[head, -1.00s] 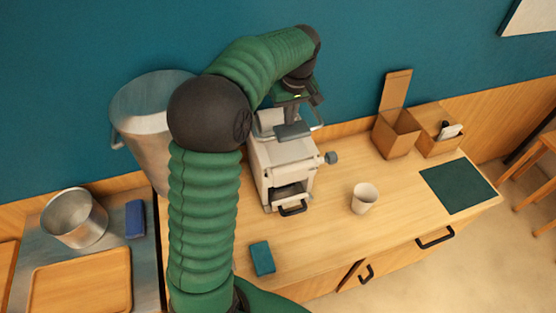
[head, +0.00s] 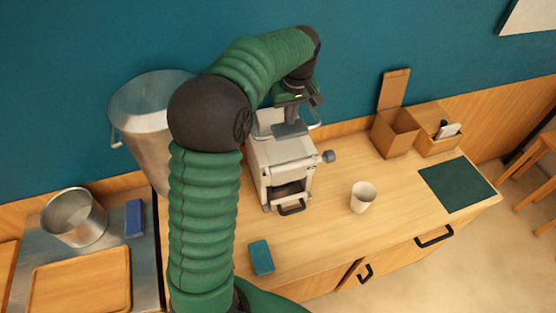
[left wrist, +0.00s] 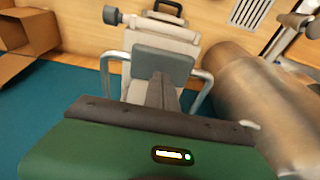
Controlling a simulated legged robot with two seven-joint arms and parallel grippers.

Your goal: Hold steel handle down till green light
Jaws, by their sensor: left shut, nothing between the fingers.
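The pale machine (head: 283,165) stands on the wooden counter, with a dark front opening and a black pull below. Its steel handle (head: 319,118) is a bent bar at the top; in the left wrist view both bar sides (left wrist: 104,82) flank a grey pad (left wrist: 178,66). My left gripper (head: 291,130) is above the machine, shut and empty, pointing down at the pad. In the left wrist view its fingertips (left wrist: 160,80) overlap the pad; contact is unclear. A light strip and green dot glow on my gripper's housing. No lit lamp shows on the machine. My right gripper is out of view.
A white cup (head: 363,197) stands right of the machine, and a teal block (head: 261,258) lies in front. A large metal pot (head: 145,120) is close on the left.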

